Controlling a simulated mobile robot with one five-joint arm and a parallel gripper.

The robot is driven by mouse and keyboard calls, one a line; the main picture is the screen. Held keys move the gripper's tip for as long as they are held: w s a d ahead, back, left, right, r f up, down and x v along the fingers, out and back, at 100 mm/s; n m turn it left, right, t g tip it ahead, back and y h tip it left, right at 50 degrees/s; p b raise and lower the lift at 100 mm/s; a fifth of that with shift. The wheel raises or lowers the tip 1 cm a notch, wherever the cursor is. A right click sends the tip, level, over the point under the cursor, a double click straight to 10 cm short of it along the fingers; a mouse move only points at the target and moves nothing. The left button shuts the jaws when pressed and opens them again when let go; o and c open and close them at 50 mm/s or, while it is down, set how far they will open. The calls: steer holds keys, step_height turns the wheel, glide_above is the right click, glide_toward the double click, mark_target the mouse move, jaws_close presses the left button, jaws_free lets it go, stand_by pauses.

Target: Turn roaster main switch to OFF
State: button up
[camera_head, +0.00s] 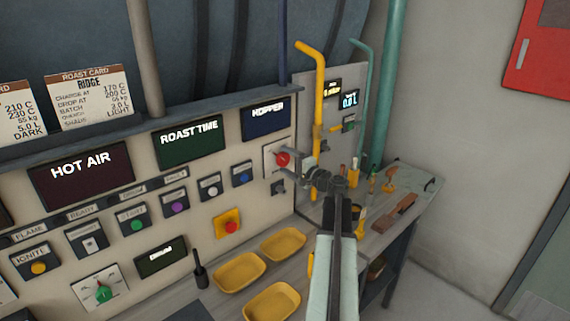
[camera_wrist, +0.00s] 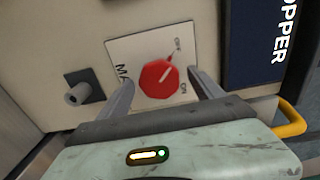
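The roaster main switch is a red knob (camera_head: 282,159) on a pale square plate at the right end of the control panel. In the wrist view the knob (camera_wrist: 157,79) is an octagon with a white mark pointing to the upper right, towards the small label there, which seems to read OFF. Another label, seemingly ON, is at the plate's lower right. My gripper (camera_head: 291,172) is in front of the plate. In the wrist view its fingers (camera_wrist: 160,84) are spread, one on each side of the knob, with visible gaps.
The HOPPER display (camera_head: 266,119) is above the switch. A red button on a yellow base (camera_head: 229,224) is lower left. Yellow trays (camera_head: 240,272) stand below, and a tool bench (camera_head: 424,182) is at right.

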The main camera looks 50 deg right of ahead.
steer(key=shift+s, duration=0.2)
steer(key=s, duration=0.7)
steer(key=shift+s+a, duration=0.3)
steer(key=shift+a, duration=0.05)
